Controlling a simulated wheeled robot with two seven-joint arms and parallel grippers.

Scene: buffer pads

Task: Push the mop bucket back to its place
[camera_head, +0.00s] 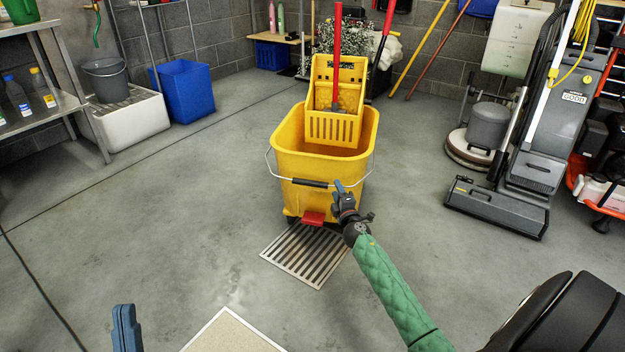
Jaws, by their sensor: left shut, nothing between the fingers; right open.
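The yellow mop bucket (295,148) stands upright on the floor in the middle of the view. A yellow wringer (333,128) with a red lever (337,50) sits on its far side. A wire handle with a black grip (309,183) hangs across its front, and a red piece (313,218) shows low on the front. My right gripper (341,188) is open at the bucket's front right, close to the grip; I cannot tell if it touches. My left gripper (124,312) is shut and empty at the bottom left, apart from the bucket.
A metal floor grate (300,262) lies just in front of the bucket. A framed beige pad (233,335) is at the bottom edge. A floor machine (495,208) stands at right, a blue bin (187,92) and shelf at left. Floor left of the bucket is clear.

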